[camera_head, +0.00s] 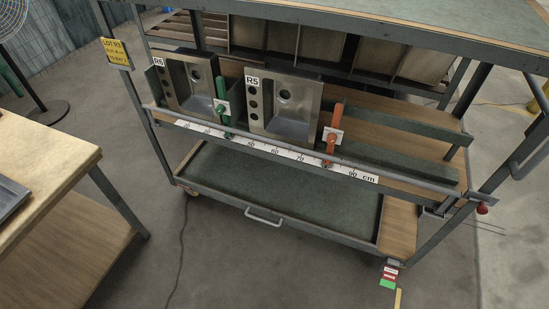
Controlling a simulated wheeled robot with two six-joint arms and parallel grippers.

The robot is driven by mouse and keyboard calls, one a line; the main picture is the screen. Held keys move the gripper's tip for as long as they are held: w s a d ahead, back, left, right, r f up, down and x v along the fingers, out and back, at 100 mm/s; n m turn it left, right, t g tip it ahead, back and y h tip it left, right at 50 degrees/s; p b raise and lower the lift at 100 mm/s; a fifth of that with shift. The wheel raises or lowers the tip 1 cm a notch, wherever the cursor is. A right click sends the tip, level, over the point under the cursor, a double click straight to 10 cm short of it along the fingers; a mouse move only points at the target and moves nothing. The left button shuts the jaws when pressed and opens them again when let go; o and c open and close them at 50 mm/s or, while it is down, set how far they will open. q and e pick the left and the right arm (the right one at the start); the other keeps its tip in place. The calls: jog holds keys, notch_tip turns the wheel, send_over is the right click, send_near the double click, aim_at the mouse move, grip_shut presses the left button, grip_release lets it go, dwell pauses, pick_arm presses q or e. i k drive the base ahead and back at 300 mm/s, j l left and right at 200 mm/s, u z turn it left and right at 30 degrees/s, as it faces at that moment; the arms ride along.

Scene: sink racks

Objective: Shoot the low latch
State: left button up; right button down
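A metal rack cart holds two sinks, labelled R6 (189,85) and R5 (282,105), standing tilted on its middle shelf. At the right end of that shelf's front rail is a small grey latch-like fitting (446,208) with a red knob (482,208) at its outer side. Whether its bolt is shot or drawn is too small to tell. A green lever (221,92) and an orange lever (332,136) stand upright on the front rail. Neither of my grippers is in view.
A centimetre scale (275,151) runs along the front rail. Below is a green-lined drawer tray (280,195) with a handle (263,217). A wooden table (45,165) stands at left. A red, white and green tag (389,276) is by the right leg. Floor in front is clear.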

aim_at(482, 209)
jog(key=z, duration=1.7)
